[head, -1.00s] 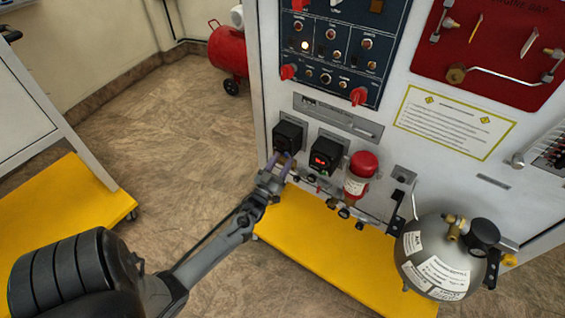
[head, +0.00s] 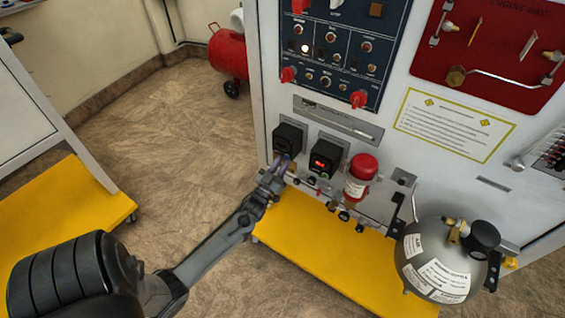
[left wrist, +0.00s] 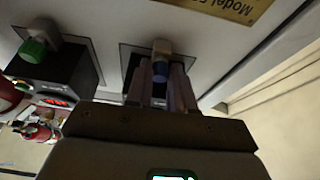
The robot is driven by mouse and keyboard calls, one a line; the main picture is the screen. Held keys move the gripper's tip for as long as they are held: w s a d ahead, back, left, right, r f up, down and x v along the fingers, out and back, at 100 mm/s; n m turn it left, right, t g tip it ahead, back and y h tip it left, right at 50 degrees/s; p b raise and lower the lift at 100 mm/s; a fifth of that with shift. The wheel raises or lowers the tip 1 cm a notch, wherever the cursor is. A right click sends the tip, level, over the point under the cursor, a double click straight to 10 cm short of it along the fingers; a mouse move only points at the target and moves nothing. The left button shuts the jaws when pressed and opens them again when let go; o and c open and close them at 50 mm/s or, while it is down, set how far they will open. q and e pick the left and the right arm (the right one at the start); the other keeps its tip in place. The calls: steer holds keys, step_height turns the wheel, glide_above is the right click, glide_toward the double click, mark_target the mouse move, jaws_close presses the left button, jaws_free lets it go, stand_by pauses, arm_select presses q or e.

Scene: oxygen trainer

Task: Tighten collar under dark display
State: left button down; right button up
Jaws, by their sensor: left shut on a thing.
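The dark display (head: 287,138) is a black box on the panel's lower left, with no lit digits visible. Beneath it, my left gripper (head: 283,166) is shut on the collar. In the left wrist view, both fingers of the left gripper (left wrist: 162,88) stand on either side of the collar (left wrist: 161,70), which looks blue below a pale tan fitting (left wrist: 162,47). The fingers hide much of the collar and of the dark box behind. My right gripper is in neither view.
A box with a lit red display (head: 325,157) sits just right, with a green fitting (left wrist: 33,50) below it. A red-topped bottle (head: 360,177), small valves and a grey tank (head: 440,258) stand farther right. A yellow base (head: 330,258) lies below.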

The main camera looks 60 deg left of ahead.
arm_select(q)
steer(key=shift+m+h, duration=0.4)
steer(key=shift+m, duration=0.2)
steer(key=c, duration=1)
jaws_free()
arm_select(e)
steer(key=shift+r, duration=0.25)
arm_select(q)
steer(key=shift+s, duration=0.1)
steer(key=shift+p+v, duration=1.6)
steer(key=shift+v, duration=3.75)
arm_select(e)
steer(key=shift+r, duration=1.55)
arm_select(q)
steer(key=shift+a+f, duration=0.1)
steer(key=shift+f, duration=0.05)
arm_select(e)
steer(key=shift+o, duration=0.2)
